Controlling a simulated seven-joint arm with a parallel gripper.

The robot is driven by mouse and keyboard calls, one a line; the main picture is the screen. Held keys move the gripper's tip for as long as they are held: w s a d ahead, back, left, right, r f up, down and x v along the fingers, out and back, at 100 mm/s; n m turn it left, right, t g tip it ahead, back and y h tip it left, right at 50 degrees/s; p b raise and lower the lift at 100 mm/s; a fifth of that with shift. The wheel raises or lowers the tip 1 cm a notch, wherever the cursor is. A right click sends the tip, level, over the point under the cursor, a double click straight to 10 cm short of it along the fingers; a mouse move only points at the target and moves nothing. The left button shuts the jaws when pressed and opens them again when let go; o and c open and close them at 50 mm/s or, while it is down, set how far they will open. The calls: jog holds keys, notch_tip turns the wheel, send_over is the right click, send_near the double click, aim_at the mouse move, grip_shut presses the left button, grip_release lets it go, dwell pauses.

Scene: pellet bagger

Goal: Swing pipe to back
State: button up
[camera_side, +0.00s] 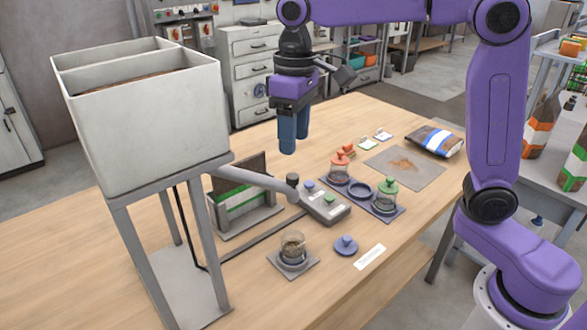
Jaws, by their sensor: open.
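The grey pipe (252,178) runs from beneath the white two-part hopper (140,115) out to the right, low over the table. A dark upright knob (292,181) stands near its right end. The pipe passes in front of a rack (245,222) holding a bag with a green band, and its end overlaps a grey button box (325,206) in the picture. My gripper (294,142) is open and empty, pointing down. It hangs above and behind the knob in the picture, clear of the pipe.
A glass jar (292,246) stands on a square base in front. A blue-knobbed lid (346,246) lies to its right. Farther right are a dark tray (349,187) with lidded jars, a grey mat (404,167) with spilled pellets and a blue-banded bag (434,140). The table's left rear is clear.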

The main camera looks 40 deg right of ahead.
aim_at(293, 175)
notch_tip(293, 175, down, 8)
jog(key=shift+a, duration=0.15)
dwell(0.3)
grip_shut()
